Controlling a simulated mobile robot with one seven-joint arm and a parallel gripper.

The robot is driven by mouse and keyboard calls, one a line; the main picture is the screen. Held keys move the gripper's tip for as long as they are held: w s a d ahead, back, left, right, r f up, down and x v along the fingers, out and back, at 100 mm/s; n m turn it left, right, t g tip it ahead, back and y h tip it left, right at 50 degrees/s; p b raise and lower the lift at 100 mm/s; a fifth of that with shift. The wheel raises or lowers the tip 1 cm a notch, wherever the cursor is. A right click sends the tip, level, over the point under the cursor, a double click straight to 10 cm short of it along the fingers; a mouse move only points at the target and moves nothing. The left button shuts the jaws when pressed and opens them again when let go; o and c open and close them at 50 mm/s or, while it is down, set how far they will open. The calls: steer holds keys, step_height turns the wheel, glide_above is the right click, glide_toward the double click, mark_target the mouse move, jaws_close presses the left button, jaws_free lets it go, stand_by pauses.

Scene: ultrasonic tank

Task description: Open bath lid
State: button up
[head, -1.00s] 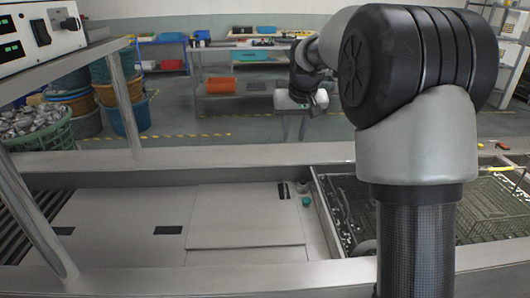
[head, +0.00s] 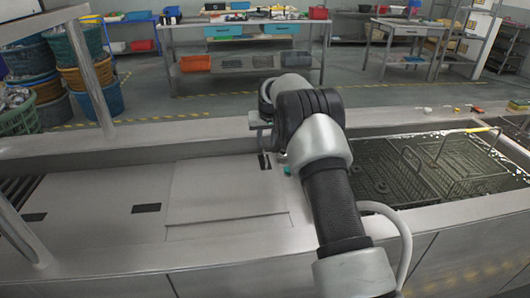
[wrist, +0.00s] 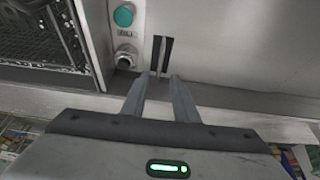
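The bath lid (head: 225,195) is a flat grey metal panel, lying shut, level with the deck left of the open tank. A narrow dark slot with a thin upright handle (head: 264,161) is at its far right corner. In the wrist view, the handle (wrist: 161,54) is just beyond my gripper (wrist: 158,80). Its two grey fingers are apart with nothing held between them, roughly lined up on either side of the handle. I cannot tell whether they touch it. In the head view, my arm mostly hides the fingers.
The open tank (head: 385,205) with dark wire baskets (head: 465,160) is to the right. A green button (wrist: 123,16) and a round metal fitting (wrist: 126,58) sit beside the handle. A metal frame post (head: 90,85) stands at left.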

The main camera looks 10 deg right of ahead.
mark_target(264, 154)
steer(key=x, duration=0.7)
jaws_close()
stand_by(1.3)
